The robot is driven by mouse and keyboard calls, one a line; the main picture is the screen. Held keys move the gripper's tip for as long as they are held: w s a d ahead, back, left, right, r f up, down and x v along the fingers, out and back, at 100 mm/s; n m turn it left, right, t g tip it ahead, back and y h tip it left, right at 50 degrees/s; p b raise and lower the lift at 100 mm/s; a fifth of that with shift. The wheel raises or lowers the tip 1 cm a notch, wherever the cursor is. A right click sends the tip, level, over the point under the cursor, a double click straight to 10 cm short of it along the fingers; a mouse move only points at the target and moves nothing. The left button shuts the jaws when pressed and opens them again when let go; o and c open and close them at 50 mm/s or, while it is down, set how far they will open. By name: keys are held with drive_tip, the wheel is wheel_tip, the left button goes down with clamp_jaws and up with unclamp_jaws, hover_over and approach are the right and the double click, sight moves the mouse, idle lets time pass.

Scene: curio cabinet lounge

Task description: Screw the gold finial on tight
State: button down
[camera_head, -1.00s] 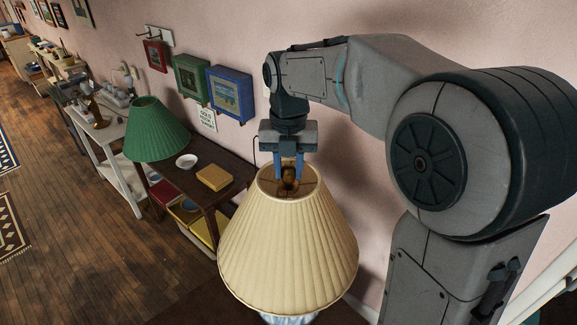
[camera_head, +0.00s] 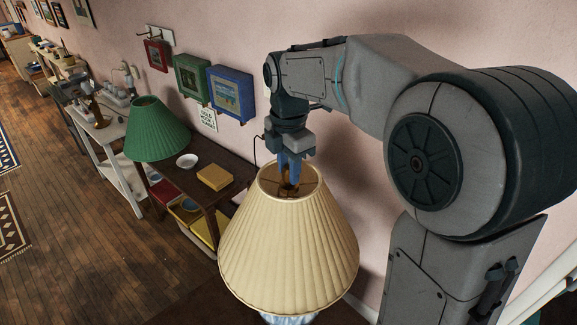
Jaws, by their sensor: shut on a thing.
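A cream pleated lampshade (camera_head: 289,245) stands upright on a lamp, with part of the pale blue and white base (camera_head: 288,318) showing below it. My gripper (camera_head: 290,180) points straight down into the shade's top opening. Its blue fingers are shut at the centre of the opening, where the gold finial sits. The fingers hide most of the finial, so its threads and seating cannot be seen.
A dark side table to the left holds a green lampshade (camera_head: 156,128), a white bowl (camera_head: 187,161) and a yellow box (camera_head: 215,177). Framed pictures, including a blue one (camera_head: 231,93), hang on the pink wall behind.

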drive_tip(key=m, duration=0.9)
drive_tip(key=shift+m, duration=0.4)
drive_tip(key=m, duration=0.4)
drive_tip(key=shift+w, duration=0.1)
drive_tip(key=m, duration=0.5)
drive_tip(key=c, duration=1.2)
unclamp_jaws()
